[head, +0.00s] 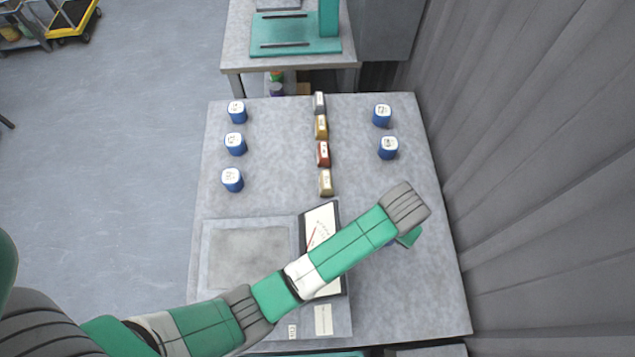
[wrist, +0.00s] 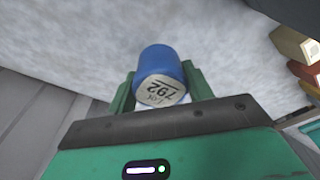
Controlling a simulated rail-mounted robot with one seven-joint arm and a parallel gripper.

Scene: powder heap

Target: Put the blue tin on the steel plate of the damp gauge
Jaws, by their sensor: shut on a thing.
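My gripper (wrist: 160,88) is shut on a blue tin (wrist: 158,60); its two green fingers stand on either side of it. The tin's pale label reads "Lot 792". In the head view my gripper (head: 409,238) is over the right part of the table, right of the damp gauge, and my arm hides nearly all of the held tin. The damp gauge has a flat grey steel plate (head: 250,258) at the left and a dial (head: 320,222) beside it, partly behind my arm. The plate is bare. I cannot tell whether the tin touches the table.
Three blue tins (head: 235,143) stand at the left and two more (head: 388,148) at the right. A column of small labelled blocks (head: 323,154) runs between them. A corrugated wall (head: 520,150) rises along the right. A second table (head: 235,50) with a green device stands behind.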

